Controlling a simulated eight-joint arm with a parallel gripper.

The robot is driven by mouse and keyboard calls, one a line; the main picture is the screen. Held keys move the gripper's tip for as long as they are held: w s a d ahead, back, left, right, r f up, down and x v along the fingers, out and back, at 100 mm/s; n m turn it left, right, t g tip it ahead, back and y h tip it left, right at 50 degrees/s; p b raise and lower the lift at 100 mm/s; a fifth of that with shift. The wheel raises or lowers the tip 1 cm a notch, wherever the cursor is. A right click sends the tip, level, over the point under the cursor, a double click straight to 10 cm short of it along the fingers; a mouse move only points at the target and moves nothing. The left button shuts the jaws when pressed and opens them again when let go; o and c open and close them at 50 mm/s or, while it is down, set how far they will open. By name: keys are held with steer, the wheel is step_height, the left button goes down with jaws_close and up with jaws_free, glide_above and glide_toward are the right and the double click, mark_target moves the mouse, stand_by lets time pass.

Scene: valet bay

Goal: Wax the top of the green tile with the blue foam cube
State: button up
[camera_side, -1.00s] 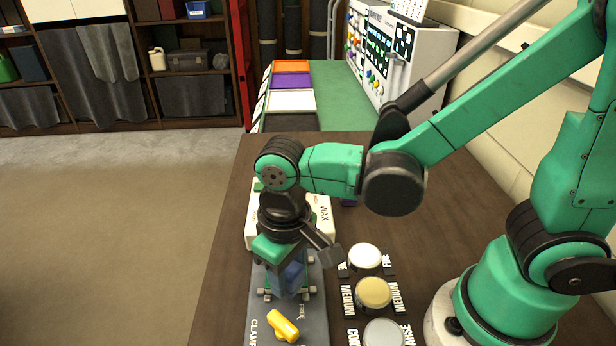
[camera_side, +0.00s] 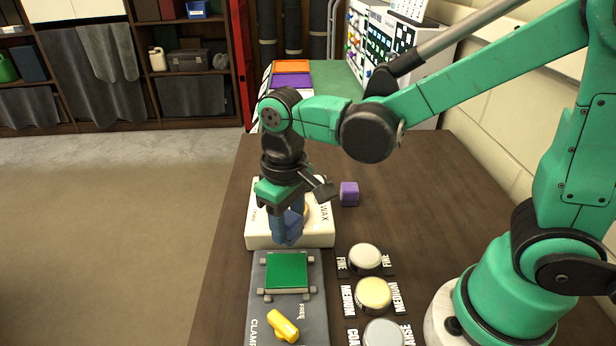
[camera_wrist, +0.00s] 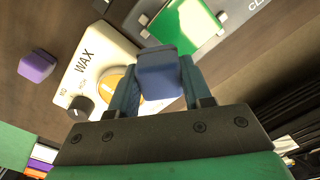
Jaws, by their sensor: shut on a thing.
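The green tile (camera_side: 287,271) lies flat on the grey clamp board, between small corner clamps. Its top is bare in the side view, and part of it shows at the top of the wrist view (camera_wrist: 185,22). My gripper (camera_side: 288,228) is shut on the blue foam cube (camera_wrist: 160,72). It holds the cube over the front part of the white WAX unit (camera_side: 262,232), beyond the tile. A round amber pad (camera_wrist: 118,90) on the WAX unit is partly hidden behind the cube and fingers. Whether the cube touches the unit I cannot tell.
A purple cube (camera_side: 349,193) sits on the table right of the WAX unit. Round pads marked fine (camera_side: 365,257), medium (camera_side: 373,294) and coarse (camera_side: 384,332) stand right of the clamp board. A yellow clamp lever (camera_side: 283,326) is at the front, beside the word FREE.

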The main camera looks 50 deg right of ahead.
steer(key=shift+r, duration=2.45)
